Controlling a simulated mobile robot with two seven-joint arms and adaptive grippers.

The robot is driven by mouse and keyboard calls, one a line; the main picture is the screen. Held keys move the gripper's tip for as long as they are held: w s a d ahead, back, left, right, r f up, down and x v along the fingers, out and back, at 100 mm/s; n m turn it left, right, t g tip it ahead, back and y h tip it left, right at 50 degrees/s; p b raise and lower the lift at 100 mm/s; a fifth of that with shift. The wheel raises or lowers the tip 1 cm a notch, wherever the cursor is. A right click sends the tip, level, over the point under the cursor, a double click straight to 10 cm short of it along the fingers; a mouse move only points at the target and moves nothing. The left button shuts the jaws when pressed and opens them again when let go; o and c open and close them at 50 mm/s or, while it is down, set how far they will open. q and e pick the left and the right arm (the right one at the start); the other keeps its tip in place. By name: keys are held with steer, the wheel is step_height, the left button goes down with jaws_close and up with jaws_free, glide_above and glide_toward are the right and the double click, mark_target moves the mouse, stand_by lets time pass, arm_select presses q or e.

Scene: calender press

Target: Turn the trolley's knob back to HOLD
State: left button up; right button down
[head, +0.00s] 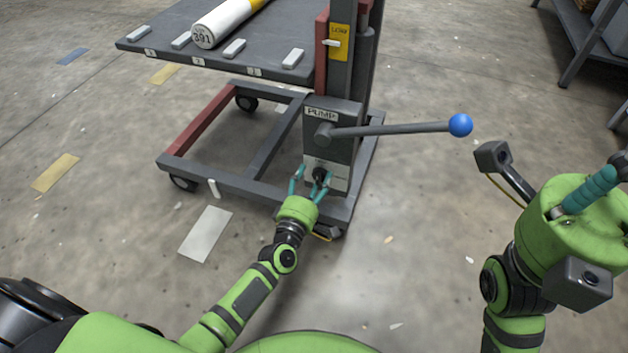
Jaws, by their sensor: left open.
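The trolley's black knob (319,174) sits on a light plate low on the grey pump box (345,149). The small lettering on the plate is too small to read, so I cannot tell which setting the knob points to. My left gripper (311,178) is open, its teal fingers on either side of the knob. I cannot tell whether they touch it. My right gripper (595,188) is at the right edge, away from the trolley, with its teal fingers partly cut off by the frame.
The pump lever (390,129) with a blue ball end sticks out to the right above the knob. The trolley's table (215,62) carries a white and yellow roll (226,22). A dark shelf (585,40) stands at the top right. Open floor lies around the trolley.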

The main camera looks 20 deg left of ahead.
arm_select(q)
steer(key=shift+s, duration=0.1)
steer(key=s, duration=1.2)
steer(key=shift+a, duration=0.15)
steer(key=shift+w, duration=0.1)
